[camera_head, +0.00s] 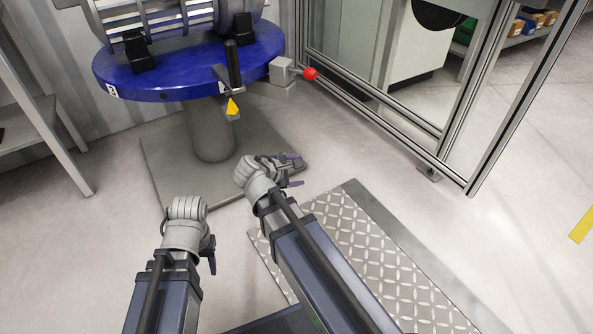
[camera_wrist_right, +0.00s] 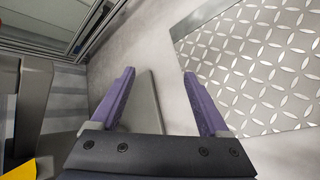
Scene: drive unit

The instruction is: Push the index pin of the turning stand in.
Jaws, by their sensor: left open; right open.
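The turning stand has a blue round table (camera_head: 185,75) on a grey pedestal (camera_head: 209,130). At its right rim a grey block (camera_head: 283,72) carries a pin with a red ball knob (camera_head: 310,74), which looks like the index pin. How far the pin sits in its block I cannot tell. In the right wrist view a red patch, probably this knob, shows at the left edge (camera_wrist_right: 8,75). My right gripper (camera_head: 297,169) is open and empty, below the knob and apart from it; its purple fingers (camera_wrist_right: 158,75) are spread. My left gripper (camera_head: 212,256) is open, lower left.
A black upright handle (camera_head: 233,65) and a yellow pointer (camera_head: 232,106) are at the table's front rim. A framed glass partition (camera_head: 400,100) stands at right. A tread plate (camera_head: 370,260) lies on the floor. A shelf (camera_head: 30,120) stands at left.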

